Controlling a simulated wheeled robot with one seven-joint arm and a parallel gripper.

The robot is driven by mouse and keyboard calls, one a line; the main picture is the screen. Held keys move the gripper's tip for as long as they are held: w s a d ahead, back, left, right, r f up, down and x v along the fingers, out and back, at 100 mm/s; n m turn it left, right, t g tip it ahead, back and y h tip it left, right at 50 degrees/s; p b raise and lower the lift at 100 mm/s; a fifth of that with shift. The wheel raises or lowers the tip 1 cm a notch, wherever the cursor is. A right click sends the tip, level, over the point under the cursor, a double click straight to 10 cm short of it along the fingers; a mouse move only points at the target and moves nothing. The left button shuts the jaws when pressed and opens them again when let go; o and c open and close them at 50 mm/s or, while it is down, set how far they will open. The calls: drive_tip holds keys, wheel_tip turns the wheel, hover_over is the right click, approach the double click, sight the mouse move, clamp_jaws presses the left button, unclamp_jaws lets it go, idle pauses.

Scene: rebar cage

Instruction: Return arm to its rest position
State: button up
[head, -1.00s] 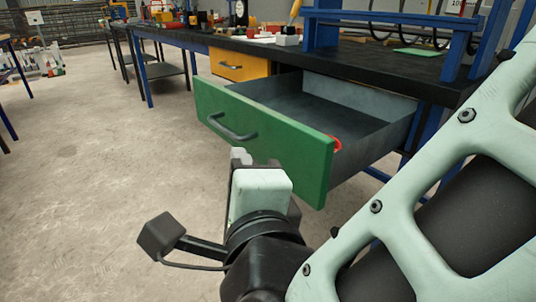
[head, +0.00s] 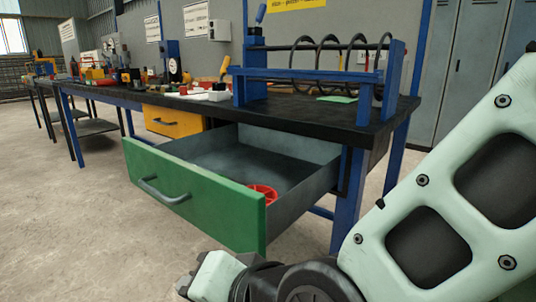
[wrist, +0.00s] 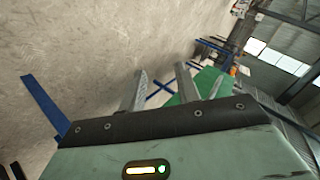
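My gripper (head: 186,284) is low at the bottom of the head view, in front of the green drawer (head: 190,200) and apart from its handle (head: 163,192). Most of my gripper is cut off or hidden there. In the wrist view its two fingers (wrist: 161,82) stand apart with nothing between them. Part of the green drawer front (wrist: 208,82) shows beyond the right finger. My pale green arm crosses the right side of the head view.
The drawer is pulled out from the workbench (head: 300,118), with a red round object (head: 262,193) inside. A yellow drawer (head: 172,121) looks shut. A blue rack (head: 250,78) stands on the bench. Concrete floor (head: 70,230) is clear at left.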

drive_tip(key=s+d+f+n+g+h+p, duration=0.1)
drive_tip(key=s+d+n+g+h, duration=0.15)
drive_tip(key=d, duration=0.55)
drive_tip(key=s+d+f+n+g+h, duration=0.1)
drive_tip(key=s+d+n+g+h, duration=0.2)
drive_tip(key=d, duration=0.4)
drive_tip(key=s+d+f+n+g+h+p, duration=0.1)
drive_tip(key=d+n+h, duration=0.25)
drive_tip(key=d, duration=0.45)
wheel_tip(320, 180, up, 32)
drive_tip(key=p, duration=3.1)
drive_tip(key=shift+w+a+n+y+p, duration=0.25)
drive_tip(key=shift+a+n+y+p, duration=0.05)
drive_tip(key=shift+y, duration=0.1)
